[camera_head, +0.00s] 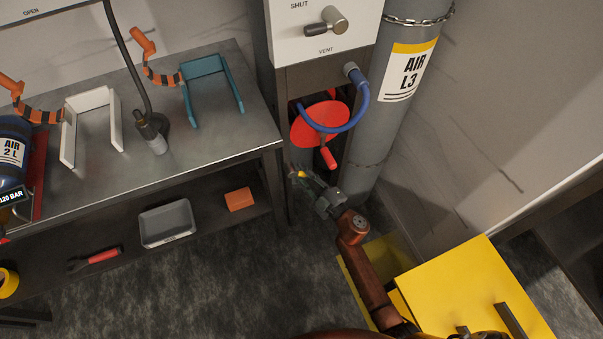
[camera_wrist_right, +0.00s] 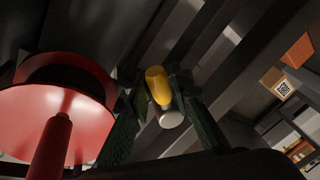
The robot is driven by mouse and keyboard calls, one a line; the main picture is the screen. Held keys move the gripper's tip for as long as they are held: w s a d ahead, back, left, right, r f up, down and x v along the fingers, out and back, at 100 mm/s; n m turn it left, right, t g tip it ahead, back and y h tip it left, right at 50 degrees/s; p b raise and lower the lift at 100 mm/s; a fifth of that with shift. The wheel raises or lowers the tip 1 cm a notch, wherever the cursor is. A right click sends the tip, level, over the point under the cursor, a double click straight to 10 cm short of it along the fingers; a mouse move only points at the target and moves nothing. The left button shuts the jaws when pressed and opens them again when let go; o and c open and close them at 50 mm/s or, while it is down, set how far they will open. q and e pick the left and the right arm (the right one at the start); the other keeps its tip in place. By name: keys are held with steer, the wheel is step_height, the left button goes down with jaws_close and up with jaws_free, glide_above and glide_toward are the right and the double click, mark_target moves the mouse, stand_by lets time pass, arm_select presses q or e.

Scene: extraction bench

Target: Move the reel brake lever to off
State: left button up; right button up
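The hose reel (camera_head: 311,127) is a red disc under the vent panel, with a red crank handle (camera_head: 328,157). In the right wrist view the reel (camera_wrist_right: 45,115) fills the left side. The reel brake lever appears as a yellow knob (camera_wrist_right: 157,80) with a pale rounded end below it. My right gripper (camera_head: 304,179) is just below and left of the reel handle. In the wrist view its dark green fingers stand on either side of the yellow knob, with small gaps showing; it looks open. The lever's mount is hidden. My left gripper is not in view.
A grey cylinder marked AIR L3 (camera_head: 392,125) stands right of the reel. A blue hose (camera_head: 362,103) loops in front of it. A metal bench (camera_head: 215,145) is at left, with a grey tray (camera_head: 167,224) and orange box (camera_head: 239,199) below. A yellow cabinet (camera_head: 470,290) is at lower right.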

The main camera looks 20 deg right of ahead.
jaws_close()
steer(key=shift+a+f, duration=0.1)
steer(key=shift+f, duration=0.05)
stand_by(0.4)
steer(key=m, duration=0.2)
steer(key=shift+a+f+m+t, duration=0.35)
steer(key=shift+a+m+t, duration=0.05)
steer(key=shift+a+f+m+t, duration=0.15)
steer(key=shift+a+m+t, duration=0.25)
steer(key=shift+m, duration=0.7)
steer(key=shift+a+f+m+t, duration=0.15)
steer(key=shift+a+m+t, duration=0.2)
steer(key=shift+m, duration=0.75)
steer(key=o, duration=0.5)
jaws_free()
steer(key=shift+o, duration=0.2)
